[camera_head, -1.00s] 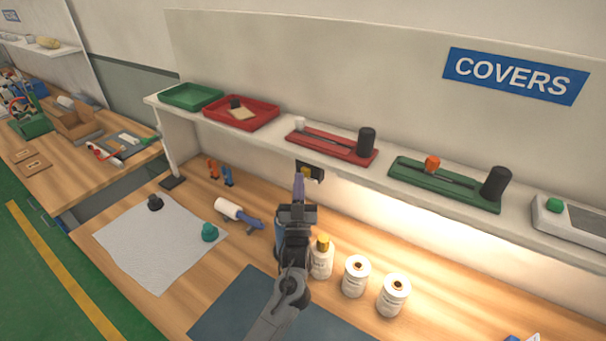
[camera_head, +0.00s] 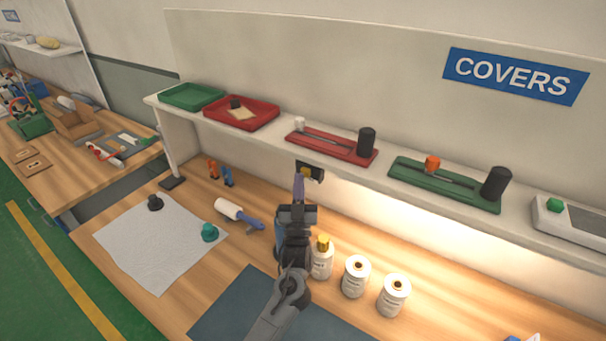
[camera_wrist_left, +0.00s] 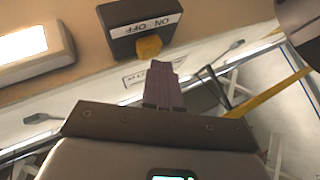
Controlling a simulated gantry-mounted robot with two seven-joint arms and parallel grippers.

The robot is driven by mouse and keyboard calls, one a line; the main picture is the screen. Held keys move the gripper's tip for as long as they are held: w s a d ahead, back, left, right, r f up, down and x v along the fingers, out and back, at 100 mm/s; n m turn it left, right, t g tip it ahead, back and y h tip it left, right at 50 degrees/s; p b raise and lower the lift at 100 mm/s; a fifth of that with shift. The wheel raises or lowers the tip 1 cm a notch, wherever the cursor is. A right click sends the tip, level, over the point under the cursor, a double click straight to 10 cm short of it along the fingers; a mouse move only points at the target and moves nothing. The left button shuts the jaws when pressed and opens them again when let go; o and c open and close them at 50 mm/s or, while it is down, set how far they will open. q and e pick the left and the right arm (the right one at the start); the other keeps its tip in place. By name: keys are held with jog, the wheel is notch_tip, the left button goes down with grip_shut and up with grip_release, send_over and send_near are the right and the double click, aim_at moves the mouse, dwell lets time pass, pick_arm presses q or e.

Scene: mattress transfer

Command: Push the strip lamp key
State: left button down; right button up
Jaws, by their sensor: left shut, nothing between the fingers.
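The strip lamp switch is a small black box (camera_head: 317,172) under the shelf's front edge, with a yellow key. In the left wrist view the box (camera_wrist_left: 140,25) reads ON OFF, and the yellow key (camera_wrist_left: 149,47) sticks out of its lower side. My left gripper (camera_head: 299,180) is shut and empty, its purple fingers pointing at the switch. In the left wrist view the fingertips (camera_wrist_left: 160,66) are just below the key; I cannot tell whether they touch it. The strip lamp (camera_wrist_left: 32,50) is lit, and light falls on the wall and bench. My right gripper is not in view.
The shelf (camera_head: 280,126) above holds red and green trays. White bottles (camera_head: 355,277) stand close to the right of my left arm. A roller (camera_head: 235,211) and a white cloth (camera_head: 150,250) lie to its left. A dark mat (camera_head: 240,305) lies in front.

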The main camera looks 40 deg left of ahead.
pick_arm(q)
jog(key=shift+w, duration=0.15)
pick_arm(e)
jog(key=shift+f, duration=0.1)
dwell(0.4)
pick_arm(q)
jog(key=shift+w+b, duration=0.3)
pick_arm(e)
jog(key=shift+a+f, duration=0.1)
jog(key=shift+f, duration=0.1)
pick_arm(q)
jog(key=shift+w, duration=0.25)
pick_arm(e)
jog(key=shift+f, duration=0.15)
pick_arm(q)
jog(key=shift+s, duration=0.15)
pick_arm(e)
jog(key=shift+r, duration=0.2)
pick_arm(q)
jog(key=shift+s+p, duration=0.4)
jog(key=shift+s, duration=0.15)
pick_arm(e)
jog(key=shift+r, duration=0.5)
